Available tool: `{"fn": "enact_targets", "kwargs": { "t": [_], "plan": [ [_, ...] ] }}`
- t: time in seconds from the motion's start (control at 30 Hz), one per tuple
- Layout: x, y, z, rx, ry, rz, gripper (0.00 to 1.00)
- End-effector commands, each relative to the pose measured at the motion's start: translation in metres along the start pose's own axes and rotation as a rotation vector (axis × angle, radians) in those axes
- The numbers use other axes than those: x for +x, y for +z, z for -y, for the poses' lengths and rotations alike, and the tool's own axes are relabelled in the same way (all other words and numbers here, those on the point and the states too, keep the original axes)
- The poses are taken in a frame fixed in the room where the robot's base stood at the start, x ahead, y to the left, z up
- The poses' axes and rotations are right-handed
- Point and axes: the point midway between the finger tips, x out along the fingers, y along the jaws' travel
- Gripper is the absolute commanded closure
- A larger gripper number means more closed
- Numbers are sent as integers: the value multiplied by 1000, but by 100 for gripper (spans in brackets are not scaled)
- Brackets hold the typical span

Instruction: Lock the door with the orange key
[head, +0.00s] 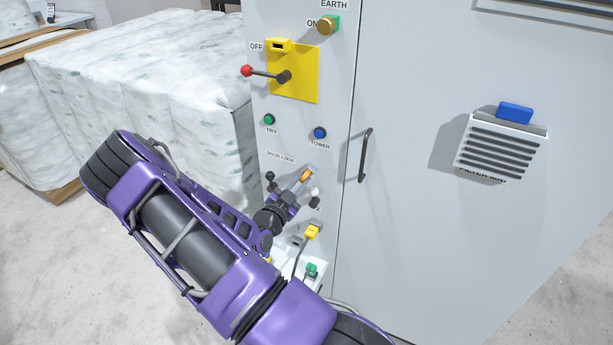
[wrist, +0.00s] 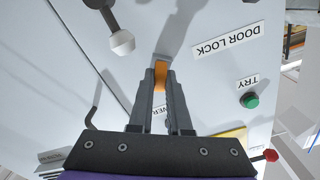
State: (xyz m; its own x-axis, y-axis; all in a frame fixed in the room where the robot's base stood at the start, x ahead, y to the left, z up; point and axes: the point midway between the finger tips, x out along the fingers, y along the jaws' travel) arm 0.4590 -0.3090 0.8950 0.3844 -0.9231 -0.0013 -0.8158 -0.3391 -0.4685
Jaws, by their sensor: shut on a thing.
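The orange key (head: 306,175) is between the fingertips of my gripper (head: 299,182), close to the front of the grey cabinet (head: 333,120) below the DOOR LOCK label (head: 281,156). In the wrist view, my gripper (wrist: 161,82) is shut on the orange key (wrist: 160,74), with the label (wrist: 227,40) upside down to the right. I cannot see the key's tip or the lock's keyway clearly, so I cannot tell whether the key is in the lock. The cabinet door (head: 415,150) looks closed, with a dark bar handle (head: 364,155).
A dark lever with a white knob (wrist: 122,42) is close beside my gripper. A red-knobbed switch (head: 266,73) on a yellow plate, green (head: 269,119) and blue (head: 320,132) buttons sit above. A yellow plug (head: 312,232) is below. Wrapped pallets (head: 150,90) stand left.

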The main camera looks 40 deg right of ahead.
Motion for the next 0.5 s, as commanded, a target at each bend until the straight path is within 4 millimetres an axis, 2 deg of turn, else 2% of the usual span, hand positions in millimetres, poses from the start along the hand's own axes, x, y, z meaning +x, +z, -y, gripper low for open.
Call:
{"fn": "enact_targets", "kwargs": {
  "t": [0.3,0.5],
  "plan": [
    [0,0,0,-302,-1,1,100],
    [0,0,0,-328,1,1,100]
  ]
}}
